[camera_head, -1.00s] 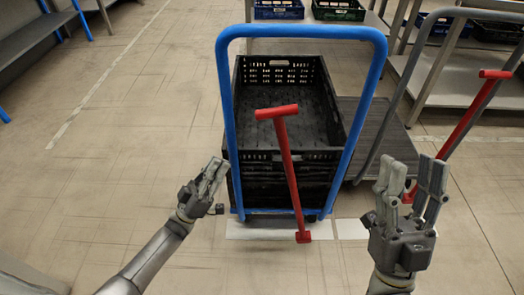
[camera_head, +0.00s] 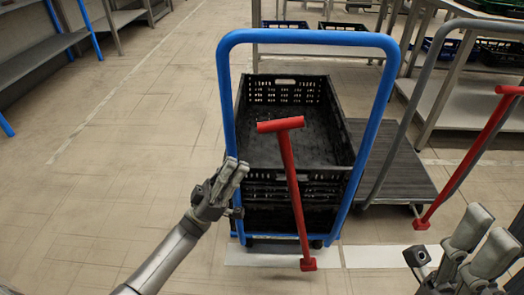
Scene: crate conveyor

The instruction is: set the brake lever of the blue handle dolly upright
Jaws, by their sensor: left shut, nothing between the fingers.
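The blue handle (camera_head: 308,38) of the near dolly stands as a tall hoop in the middle of the head view. A red brake lever (camera_head: 293,185) with a T-shaped top rises in front of it from a small red foot. The lever leans, its top left of its foot. My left gripper (camera_head: 236,170) is shut and empty, left of the lever and in front of the handle's left post; I cannot tell whether it touches the post. My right gripper (camera_head: 484,232) is open and empty at the lower right, away from this lever.
A black crate (camera_head: 345,125) sits on the blue handle dolly. To the right stands a grey handle dolly (camera_head: 408,170) with its own tilted red lever (camera_head: 468,158). Racks with crates stand behind. The floor at left is clear.

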